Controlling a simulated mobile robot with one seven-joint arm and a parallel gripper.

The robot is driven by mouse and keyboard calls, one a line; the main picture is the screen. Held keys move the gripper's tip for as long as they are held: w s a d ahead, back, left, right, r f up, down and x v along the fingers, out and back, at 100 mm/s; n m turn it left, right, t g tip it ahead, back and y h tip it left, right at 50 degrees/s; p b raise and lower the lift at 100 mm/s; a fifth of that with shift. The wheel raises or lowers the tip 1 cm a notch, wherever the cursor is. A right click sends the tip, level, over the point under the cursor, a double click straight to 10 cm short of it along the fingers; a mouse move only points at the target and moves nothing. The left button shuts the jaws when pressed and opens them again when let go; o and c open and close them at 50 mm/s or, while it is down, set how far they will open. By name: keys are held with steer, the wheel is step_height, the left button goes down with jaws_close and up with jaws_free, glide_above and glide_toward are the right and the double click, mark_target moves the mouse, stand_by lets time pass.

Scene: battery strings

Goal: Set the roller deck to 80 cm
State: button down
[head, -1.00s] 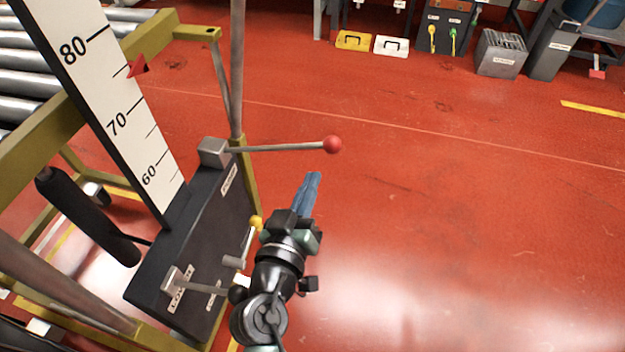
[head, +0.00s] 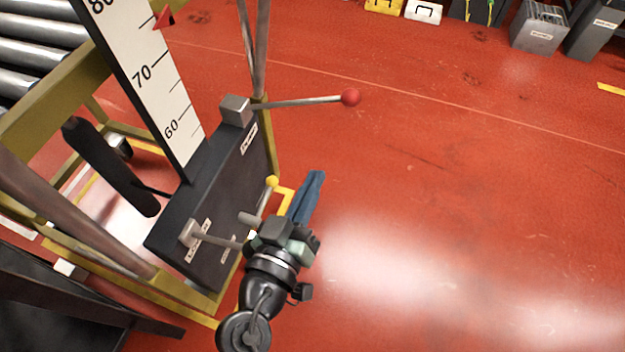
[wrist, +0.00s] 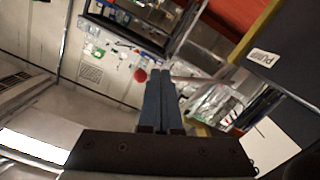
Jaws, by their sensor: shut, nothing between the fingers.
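The roller deck (head: 45,35) is at the upper left in the head view. Its white height scale (head: 150,85) carries a red pointer (head: 163,19), between the 70 and 80 marks, around 75. A lever with a red ball (head: 350,97) sticks out rightward from the dark control box (head: 215,200). The red ball also shows in the wrist view (wrist: 140,75). A short yellow-knobbed lever (head: 272,181) and a lower lever (head: 215,240) are on the box, the lower one's end hidden by my arm. My gripper (head: 318,178) is shut and empty, right of the box and below the red ball.
Olive frame posts and a round metal post (head: 262,50) stand around the box. A black cylinder (head: 110,165) hangs at the left. Yellow and white cases (head: 423,12) and grey bins (head: 540,30) are at the back. The red floor to the right is free.

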stand_by(0.4)
steer(key=w+a+r+n+p, duration=0.1)
steer(key=a+r+n+p, duration=0.3)
steer(key=r+p, duration=0.6)
steer(key=n+p, duration=0.2)
steer(key=p, duration=0.1)
steer(key=shift+w+a+r+h, duration=0.25)
steer(key=shift+w+a+h, duration=0.1)
steer(key=shift+a+h, duration=0.05)
steer(key=b, duration=0.2)
glide_above(329, 99)
steer(key=s+a, duration=0.3)
steer(key=a, duration=0.1)
steer(key=d+f, duration=0.1)
steer(key=d, duration=0.1)
steer(key=d+f, duration=0.1)
steer(key=shift+w+d+f, duration=0.1)
steer(key=shift+d+f, duration=0.25)
steer(key=shift+d, duration=0.05)
